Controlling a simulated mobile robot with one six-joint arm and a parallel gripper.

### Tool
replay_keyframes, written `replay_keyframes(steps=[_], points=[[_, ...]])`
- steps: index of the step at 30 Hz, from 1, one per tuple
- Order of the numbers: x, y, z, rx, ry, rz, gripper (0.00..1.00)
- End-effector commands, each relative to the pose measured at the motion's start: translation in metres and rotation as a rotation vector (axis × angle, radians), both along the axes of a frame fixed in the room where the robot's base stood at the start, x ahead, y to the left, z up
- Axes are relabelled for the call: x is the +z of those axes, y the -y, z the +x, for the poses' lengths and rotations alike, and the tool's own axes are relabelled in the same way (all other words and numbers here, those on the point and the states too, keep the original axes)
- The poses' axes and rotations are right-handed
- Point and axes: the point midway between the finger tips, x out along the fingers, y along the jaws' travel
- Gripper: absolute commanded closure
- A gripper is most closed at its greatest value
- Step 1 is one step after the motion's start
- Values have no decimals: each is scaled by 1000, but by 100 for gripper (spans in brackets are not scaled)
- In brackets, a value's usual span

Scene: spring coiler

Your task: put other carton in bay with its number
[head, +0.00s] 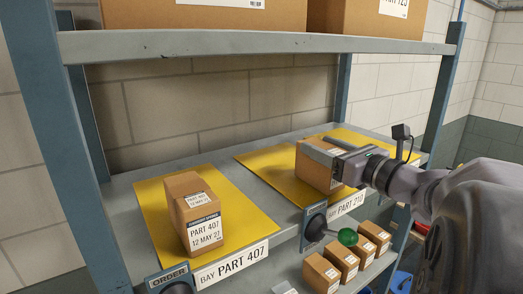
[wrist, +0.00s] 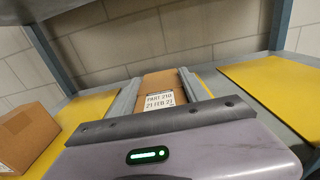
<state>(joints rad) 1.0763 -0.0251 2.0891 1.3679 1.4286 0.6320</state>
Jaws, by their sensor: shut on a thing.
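My gripper (head: 338,160) is shut on a brown carton (head: 314,170) at the PART 210 bay. In the wrist view this carton (wrist: 158,84) sits between the fingers, and its label reads PART 210, 21 FEB. It is upright over the yellow mat (head: 262,164) behind the bay sign PART 210 (head: 347,205). I cannot tell whether its base touches the mat. The other carton (head: 198,215), labelled PART 407, 12 MAY 27, stands on the left yellow mat (head: 150,205) behind the sign BAY PART 407 (head: 232,264). It also shows in the wrist view (wrist: 28,138).
Another yellow mat (wrist: 275,88) lies to the right in the wrist view. An upper shelf (head: 250,43) with large boxes hangs above. Blue rack posts (head: 60,130) stand at the sides. A green knob (head: 347,237) and several small cartons (head: 343,259) are below the front edge.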

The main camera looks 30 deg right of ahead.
Motion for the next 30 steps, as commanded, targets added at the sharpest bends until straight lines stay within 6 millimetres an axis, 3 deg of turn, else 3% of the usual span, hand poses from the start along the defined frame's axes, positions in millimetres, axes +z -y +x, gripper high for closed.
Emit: replay_keyframes(steps=[10,11,14,25,30], points=[[-2,0,0,0,3,-2,100],[-3,0,0,0,1,-1,45],[-2,0,0,0,1,-1,26],[5,0,0,0,1,-1,26],[-1,4,-34,-5,1,-3,26]])
